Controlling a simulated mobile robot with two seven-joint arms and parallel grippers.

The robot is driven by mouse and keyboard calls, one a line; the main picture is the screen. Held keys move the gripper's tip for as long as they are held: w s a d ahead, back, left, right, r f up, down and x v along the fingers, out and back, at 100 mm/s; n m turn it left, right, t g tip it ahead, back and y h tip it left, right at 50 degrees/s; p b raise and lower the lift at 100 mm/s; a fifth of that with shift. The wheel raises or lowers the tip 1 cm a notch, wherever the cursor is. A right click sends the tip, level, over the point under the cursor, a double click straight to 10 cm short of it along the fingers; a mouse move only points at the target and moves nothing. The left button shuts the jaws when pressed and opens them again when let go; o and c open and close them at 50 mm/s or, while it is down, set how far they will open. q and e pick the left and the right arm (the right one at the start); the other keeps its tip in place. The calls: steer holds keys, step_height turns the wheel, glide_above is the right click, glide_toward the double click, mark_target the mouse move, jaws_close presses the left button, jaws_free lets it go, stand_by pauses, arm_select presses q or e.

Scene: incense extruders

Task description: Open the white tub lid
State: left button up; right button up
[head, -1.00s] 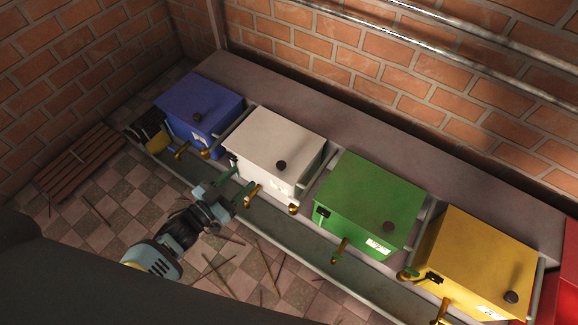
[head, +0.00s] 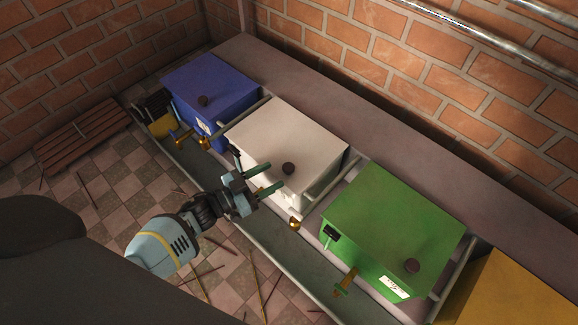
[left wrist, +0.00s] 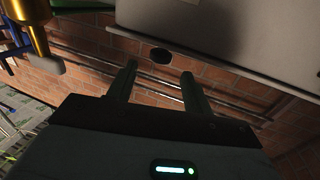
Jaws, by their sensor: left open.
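The white tub (head: 285,140) stands on the ledge between the blue and green tubs. Its flat white lid is shut, with a dark round knob (head: 288,168) near the front edge. My left gripper (head: 267,177) is open and empty, its two green fingers pointing at the front of the white tub, close to the knob. In the left wrist view, the fingers (left wrist: 155,88) are spread apart. The white tub (left wrist: 225,30) fills the top right there, and its dark knob (left wrist: 161,56) shows ahead of the gap between the fingers. My right gripper is not in view.
A blue tub (head: 210,85) stands left, a green tub (head: 390,225) and a yellow tub (head: 510,295) right. Brass taps (head: 295,224) jut out along the front. A metal trough (head: 290,255) runs below them. Brick walls and pipes stand behind. Sticks and a wooden pallet (head: 82,135) lie on the floor.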

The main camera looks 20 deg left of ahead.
mark_target(288, 167)
arm_select(q)
steer(key=b+x, duration=0.1)
steer(key=x, duration=0.4)
steer(key=shift+f, duration=0.1)
steer(key=shift+w+d+b, duration=0.35)
steer(key=shift+w+b, duration=0.1)
steer(key=shift+w, duration=0.15)
steer(key=shift+c, duration=0.4)
steer(key=c, duration=1)
jaws_close()
